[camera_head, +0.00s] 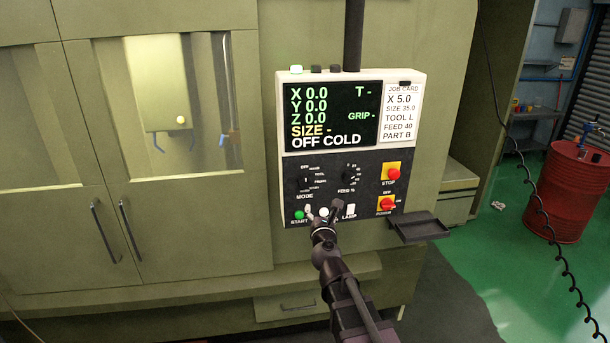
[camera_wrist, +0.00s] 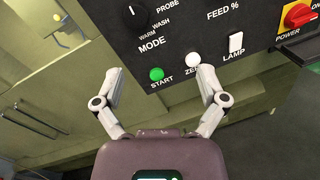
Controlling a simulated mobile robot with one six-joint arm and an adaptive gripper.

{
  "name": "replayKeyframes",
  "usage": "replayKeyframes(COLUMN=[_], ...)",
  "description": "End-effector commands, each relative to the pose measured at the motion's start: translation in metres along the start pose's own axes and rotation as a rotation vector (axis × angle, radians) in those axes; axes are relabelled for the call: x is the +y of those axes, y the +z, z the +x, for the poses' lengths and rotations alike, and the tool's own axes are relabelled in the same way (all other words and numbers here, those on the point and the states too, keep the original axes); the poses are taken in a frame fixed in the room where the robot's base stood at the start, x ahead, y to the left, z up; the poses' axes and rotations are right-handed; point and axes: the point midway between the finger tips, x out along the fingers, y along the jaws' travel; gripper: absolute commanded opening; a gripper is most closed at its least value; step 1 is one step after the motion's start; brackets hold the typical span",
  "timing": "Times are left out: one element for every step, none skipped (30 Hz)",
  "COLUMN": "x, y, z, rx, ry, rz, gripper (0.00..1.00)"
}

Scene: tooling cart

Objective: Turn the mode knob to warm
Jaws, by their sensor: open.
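The mode knob (camera_head: 305,180) is a small black dial on the dark lower half of the control panel (camera_head: 334,160), above the label MODE. In the wrist view the mode knob (camera_wrist: 134,10) is cut by the top edge, with WARM, WASH and PROBE printed to its right. Its white mark seems to point up towards the top; I cannot tell the exact setting. My gripper (camera_head: 323,208) is open and empty in front of the panel's lower edge, below the knob and apart from it. In the wrist view my gripper (camera_wrist: 160,76) has its fingers spread on either side of the START button.
The green START button (camera_wrist: 156,74), white ZERO button (camera_wrist: 193,59) and LAMP switch (camera_wrist: 236,41) lie near the fingers. The FEED knob (camera_head: 351,175), red STOP button (camera_head: 393,173) and red POWER switch (camera_head: 387,204) are to the right. A small dark tray (camera_head: 420,228) juts out at lower right. The screen (camera_head: 330,117) reads OFF COLD.

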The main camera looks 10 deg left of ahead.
Motion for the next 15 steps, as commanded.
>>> replayKeyframes(x=[0.012,0.017,0.022,0.025,0.027,0.029,0.029,0.029,0.029,0.029,0.029,0.029,0.029,0.029,0.028], y=[0.004,0.004,0.004,0.004,0.003,0.003,0.003,0.003,0.002,0.002,0.002,0.002,0.002,0.002,0.002], z=[0.001,0.001,0.001,0.001,0.001,0.001,0.001,0.000,0.000,0.000,0.000,0.000,0.000,0.000,0.001], rx=[0.003,0.005,0.006,0.007,0.007,0.007,0.007,0.008,0.007,0.007,0.007,0.007,0.007,0.007,0.007], ry=[0.031,0.047,0.063,0.073,0.079,0.084,0.086,0.087,0.087,0.087,0.087,0.086,0.086,0.086,0.085], rz=[-0.049,-0.073,-0.101,-0.116,-0.127,-0.136,-0.140,-0.142,-0.142,-0.141,-0.140,-0.140,-0.139,-0.139,-0.138], gripper=[0.92,0.92,0.92,0.92,0.92,0.92,0.92,0.92,0.92,0.92,0.92,0.92,0.92,0.92,0.92])
